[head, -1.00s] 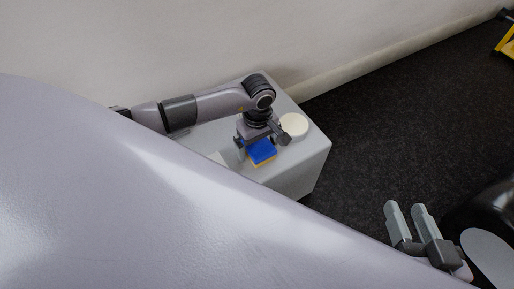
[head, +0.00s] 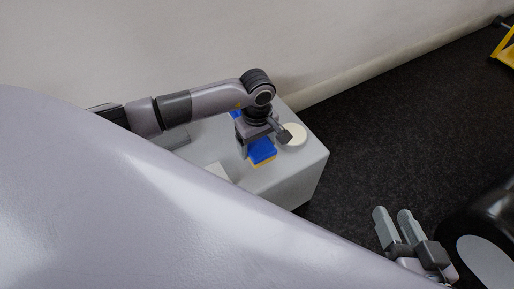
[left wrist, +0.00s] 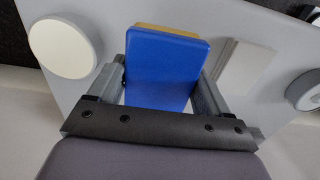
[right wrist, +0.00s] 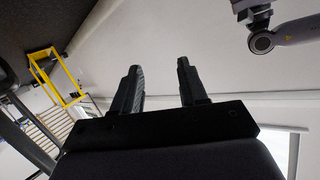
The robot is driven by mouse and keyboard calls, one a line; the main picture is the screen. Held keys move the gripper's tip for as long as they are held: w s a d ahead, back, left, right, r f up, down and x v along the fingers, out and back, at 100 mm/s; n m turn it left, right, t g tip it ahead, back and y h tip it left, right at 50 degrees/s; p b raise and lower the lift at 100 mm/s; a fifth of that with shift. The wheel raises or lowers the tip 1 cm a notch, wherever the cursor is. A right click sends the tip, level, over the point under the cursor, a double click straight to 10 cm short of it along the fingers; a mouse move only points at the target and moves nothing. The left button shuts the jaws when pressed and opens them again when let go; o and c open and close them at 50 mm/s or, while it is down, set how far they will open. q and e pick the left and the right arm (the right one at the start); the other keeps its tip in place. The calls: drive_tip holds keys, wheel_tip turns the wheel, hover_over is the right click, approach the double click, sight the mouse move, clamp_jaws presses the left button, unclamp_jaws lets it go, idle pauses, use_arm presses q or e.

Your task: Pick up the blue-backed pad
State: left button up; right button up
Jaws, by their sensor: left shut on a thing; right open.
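The blue-backed pad (head: 262,151) has a blue back and a yellow layer under it. It is over the top of the grey box, and I cannot tell for sure whether it still touches it. My left gripper (head: 259,147) is shut on the pad. In the left wrist view the pad (left wrist: 163,68) sits between the two fingers, its yellow edge at the far end. My right gripper (head: 393,215) is open and empty, away from the box above the dark floor. In the right wrist view its fingers (right wrist: 160,68) stand apart with nothing between.
The grey box (head: 292,180) stands against the pale wall. A white disc (head: 294,134) lies on it to the right of the pad, and a white block (head: 218,171) lies to the left. Another blue thing (head: 235,113) shows partly behind my arm.

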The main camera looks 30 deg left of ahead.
sight(257, 143)
use_arm(q)
wheel_tip(257, 143, up, 9)
drive_tip(key=shift+f+p, duration=0.2)
drive_tip(key=shift+p, duration=1.05)
wheel_tip(257, 143, up, 7)
drive_tip(key=p, duration=0.1)
drive_tip(key=shift+f+p, duration=0.15)
drive_tip(key=shift+p, duration=0.2)
use_arm(e)
drive_tip(key=shift+s+d+r+g+h, duration=0.15)
drive_tip(key=shift+r+g+h, duration=0.15)
drive_tip(key=shift+r+g, duration=0.15)
